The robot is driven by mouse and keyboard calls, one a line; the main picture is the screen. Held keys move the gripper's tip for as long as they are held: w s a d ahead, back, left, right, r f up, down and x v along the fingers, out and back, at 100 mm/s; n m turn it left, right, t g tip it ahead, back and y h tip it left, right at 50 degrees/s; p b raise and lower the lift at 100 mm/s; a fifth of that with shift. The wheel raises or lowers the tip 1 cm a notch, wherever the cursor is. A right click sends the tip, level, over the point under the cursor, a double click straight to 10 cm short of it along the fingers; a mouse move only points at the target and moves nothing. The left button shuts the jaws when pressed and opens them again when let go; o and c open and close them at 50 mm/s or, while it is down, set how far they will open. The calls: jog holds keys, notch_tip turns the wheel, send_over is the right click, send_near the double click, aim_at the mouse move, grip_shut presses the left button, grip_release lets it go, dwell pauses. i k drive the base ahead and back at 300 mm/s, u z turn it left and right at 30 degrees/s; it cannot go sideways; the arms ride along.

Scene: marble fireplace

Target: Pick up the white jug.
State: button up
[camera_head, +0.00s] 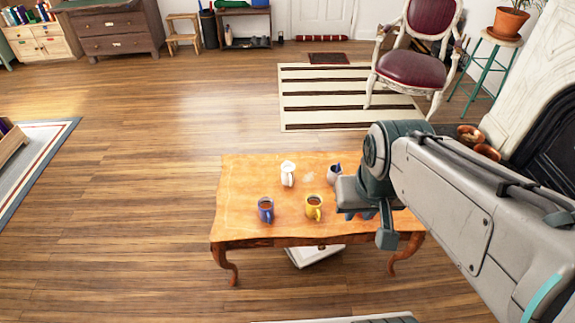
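The white jug (288,174) stands upright on the wooden table (238,185), toward its back and left of centre. My gripper (386,234) is over the right part of the table, apart from the jug and to its right. The gripper is seen from behind and partly covered by my own wrist. Its finger gap does not show, so I cannot tell whether it is open or shut.
A blue mug (265,210) and a yellow mug (314,207) stand in front of the jug. A grey cup (333,175) stands to its right, beside my wrist. Something blue is partly hidden under my wrist. The table's left side is clear.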

aim_at(288, 175)
jog(key=u, duration=0.5)
jog(key=i, duration=1.25)
jog(key=z, duration=0.5)
